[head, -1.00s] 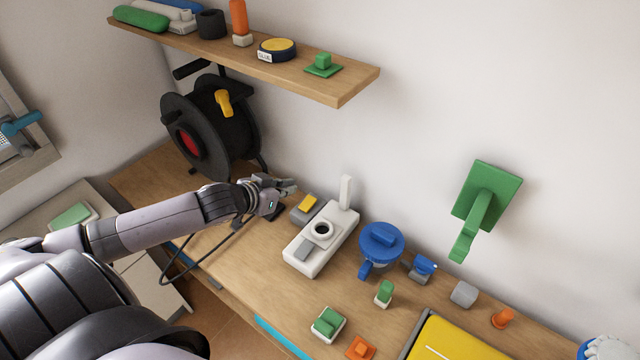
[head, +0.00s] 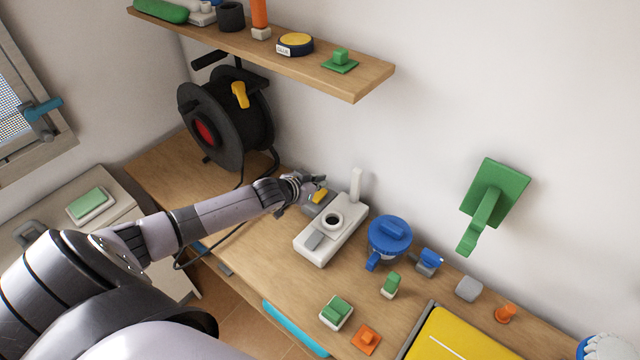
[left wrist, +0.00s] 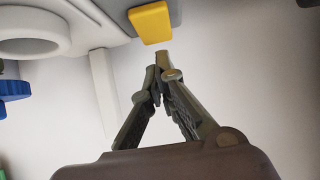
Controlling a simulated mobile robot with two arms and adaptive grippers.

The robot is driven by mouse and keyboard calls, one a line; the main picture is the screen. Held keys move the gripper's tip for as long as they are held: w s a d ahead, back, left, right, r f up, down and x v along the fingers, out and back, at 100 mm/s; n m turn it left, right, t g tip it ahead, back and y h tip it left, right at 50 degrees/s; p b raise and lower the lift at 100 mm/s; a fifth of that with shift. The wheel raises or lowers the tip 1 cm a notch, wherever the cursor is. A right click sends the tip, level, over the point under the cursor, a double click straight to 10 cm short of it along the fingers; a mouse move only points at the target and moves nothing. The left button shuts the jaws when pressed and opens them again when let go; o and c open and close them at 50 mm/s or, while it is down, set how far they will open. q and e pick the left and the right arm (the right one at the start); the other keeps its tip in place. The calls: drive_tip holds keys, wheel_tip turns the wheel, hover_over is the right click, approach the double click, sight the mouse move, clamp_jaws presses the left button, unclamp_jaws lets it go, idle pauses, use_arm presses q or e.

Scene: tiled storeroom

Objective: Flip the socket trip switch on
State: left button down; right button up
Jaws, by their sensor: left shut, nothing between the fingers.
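A yellow rocker switch (head: 320,196) on a grey base sits on the wooden bench, beside a white unit (head: 318,250) that has a round socket, a grey rocker and an upright white lever. I cannot tell for certain which of these is called the socket trip switch. My left gripper (head: 316,181) is shut and empty, just by the yellow switch and partly covering its base. In the left wrist view the closed fingertips (left wrist: 159,68) point at the yellow switch (left wrist: 151,22), with a small gap in the picture; contact is unclear. My right gripper is not in view.
A black cable reel (head: 225,125) stands behind my left arm. A blue round device (head: 390,237), several small switches and a yellow case (head: 460,340) lie to the right. A shelf (head: 350,85) hangs above, and a green lever plate (head: 495,185) is on the wall.

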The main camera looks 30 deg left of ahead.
sight(324, 189)
use_arm(q)
drive_tip(key=shift+f, duration=0.4)
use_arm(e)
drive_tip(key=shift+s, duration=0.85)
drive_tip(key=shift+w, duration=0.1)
use_arm(q)
drive_tip(key=shift+f, duration=0.1)
drive_tip(key=shift+w+f, duration=0.2)
drive_tip(key=shift+f, duration=0.05)
drive_tip(key=shift+w+d+f, duration=0.1)
drive_tip(key=shift+w+f, duration=0.1)
drive_tip(key=shift+w, duration=0.45)
drive_tip(key=shift+w+f, duration=0.15)
drive_tip(key=shift+w, duration=0.05)
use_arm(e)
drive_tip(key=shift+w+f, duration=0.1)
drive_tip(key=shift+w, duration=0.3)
use_arm(q)
drive_tip(key=shift+s, duration=0.15)
